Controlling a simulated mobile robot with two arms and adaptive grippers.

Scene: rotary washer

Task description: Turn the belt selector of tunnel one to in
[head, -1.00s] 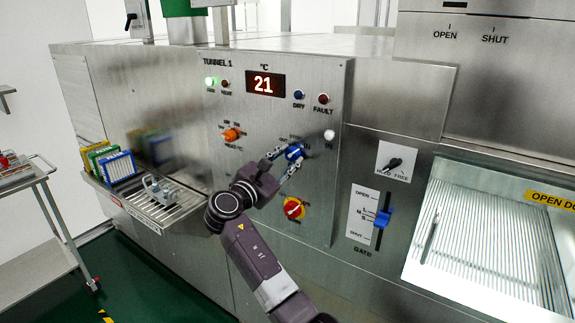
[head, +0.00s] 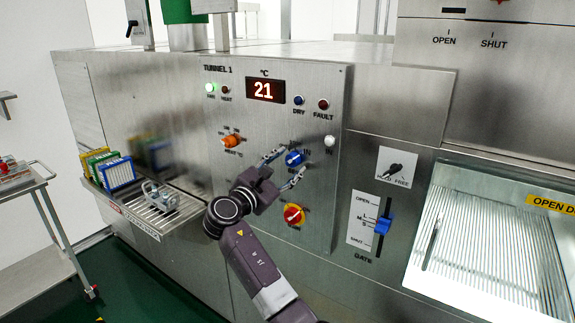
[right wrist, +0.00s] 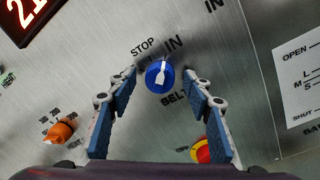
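The belt selector (head: 294,158) is a round blue knob with a white pointer on the tunnel 1 panel. In the right wrist view the selector (right wrist: 160,76) shows STOP at its upper left and IN at its upper right; the pointer leans up and slightly right, toward IN. My right gripper (head: 287,164) is open, its fingers spread either side of the knob with visible gaps. In the right wrist view the right gripper (right wrist: 160,84) holds nothing. My left gripper is not in view.
An orange knob (head: 231,141) sits left of the selector and a red-and-yellow switch (head: 294,215) below it. A white lamp (head: 330,141) is to its right. A blue gate lever (head: 383,224) stands further right. A rack tray (head: 170,205) juts out at left.

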